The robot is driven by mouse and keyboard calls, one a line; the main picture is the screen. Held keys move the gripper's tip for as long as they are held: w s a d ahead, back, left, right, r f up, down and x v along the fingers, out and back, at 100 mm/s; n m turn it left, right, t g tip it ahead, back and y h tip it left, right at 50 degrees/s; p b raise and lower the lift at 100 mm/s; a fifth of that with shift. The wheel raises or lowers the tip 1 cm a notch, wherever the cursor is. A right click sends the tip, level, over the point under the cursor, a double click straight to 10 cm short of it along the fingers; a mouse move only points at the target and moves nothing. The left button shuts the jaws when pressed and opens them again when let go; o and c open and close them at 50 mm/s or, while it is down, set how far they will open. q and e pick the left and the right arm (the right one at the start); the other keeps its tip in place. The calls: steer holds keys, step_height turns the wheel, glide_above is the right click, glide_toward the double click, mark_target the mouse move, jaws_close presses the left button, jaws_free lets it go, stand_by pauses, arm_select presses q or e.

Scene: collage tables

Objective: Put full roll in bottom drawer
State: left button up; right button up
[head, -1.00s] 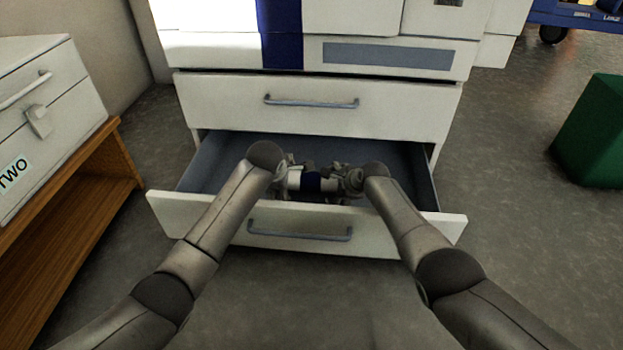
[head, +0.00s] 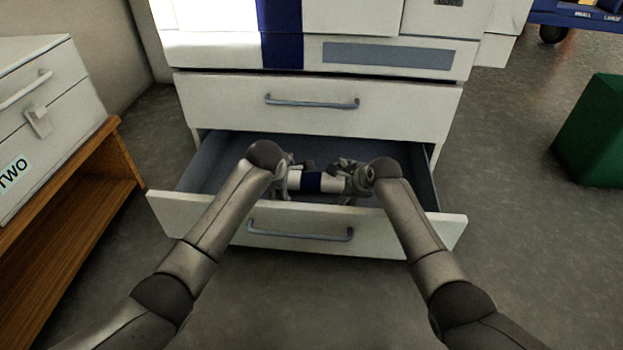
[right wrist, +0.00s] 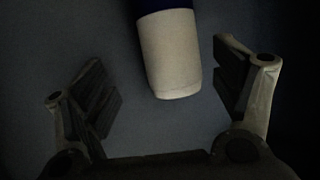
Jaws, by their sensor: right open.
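The full roll (head: 312,182) is a white cylinder with a dark blue band around its middle. It lies crosswise inside the open bottom drawer (head: 180,208), behind the drawer front. My right gripper (head: 352,176) is at the roll's right end with its fingers apart. In the right wrist view, the roll's white end (right wrist: 170,55) sits between the spread fingers of the right gripper (right wrist: 163,88), with gaps on both sides. My left gripper (head: 288,178) is at the roll's left end. Its fingers are mostly hidden by my arm, so its grip is unclear.
The closed drawer (head: 310,105) above overhangs the back of the open one. A grey handle (head: 300,234) is on the open drawer's front. A wooden stand with a white cabinet (head: 45,110) is at left. A green block (head: 597,130) is at right, with clear floor between.

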steer(key=shift+v, duration=1.75)
